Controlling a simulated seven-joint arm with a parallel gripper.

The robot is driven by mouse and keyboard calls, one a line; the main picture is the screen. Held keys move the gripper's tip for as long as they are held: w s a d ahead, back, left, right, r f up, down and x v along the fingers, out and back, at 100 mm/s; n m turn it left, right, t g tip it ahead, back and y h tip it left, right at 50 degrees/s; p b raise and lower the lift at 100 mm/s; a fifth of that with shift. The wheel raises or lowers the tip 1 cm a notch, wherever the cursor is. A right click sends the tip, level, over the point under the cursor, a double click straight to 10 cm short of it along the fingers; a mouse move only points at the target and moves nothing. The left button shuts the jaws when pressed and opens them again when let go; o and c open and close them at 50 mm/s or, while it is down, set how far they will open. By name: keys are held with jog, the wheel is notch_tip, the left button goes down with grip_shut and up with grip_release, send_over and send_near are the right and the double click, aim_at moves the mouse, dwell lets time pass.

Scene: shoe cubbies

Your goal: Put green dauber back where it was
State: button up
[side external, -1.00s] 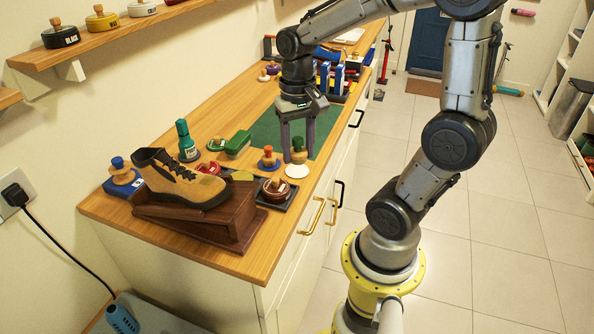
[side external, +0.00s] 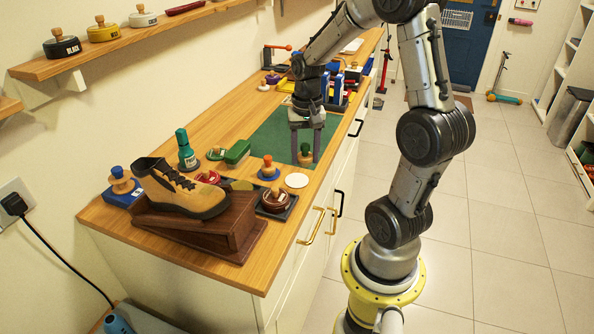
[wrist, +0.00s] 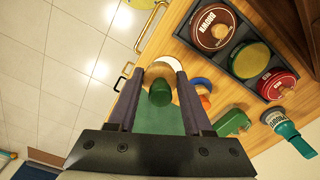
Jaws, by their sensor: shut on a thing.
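The green dauber (side external: 306,154), with a green top and a wooden part, is between the fingers of my gripper (side external: 305,160), which is shut on it. It is over the near end of the green mat (side external: 272,140); I cannot tell if it touches the mat. In the wrist view the green dauber (wrist: 160,93) sits between the fingertips (wrist: 160,75). The round white disc (side external: 296,180) lies bare on the counter, nearer the side camera than the dauber. It is partly hidden behind the dauber in the wrist view (wrist: 171,62).
An orange-topped dauber on a blue base (side external: 269,170) stands left of the disc. Nearby are a green brush (side external: 237,152), a green bottle (side external: 186,150), a tray of tins (side external: 275,202) and a shoe (side external: 180,190) on a wooden stand. The counter's front edge is close on the right.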

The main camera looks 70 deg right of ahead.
send_over(297, 180)
notch_tip(297, 180, down, 5)
jog(key=shift+s+a+r, duration=0.1)
jog(key=shift+a+r, duration=0.05)
jog(key=shift+r, duration=0.05)
jog(key=shift+f, duration=1.55)
jog(key=shift+f, duration=0.2)
jog(key=o, duration=1.2)
jog(key=shift+r, duration=0.1)
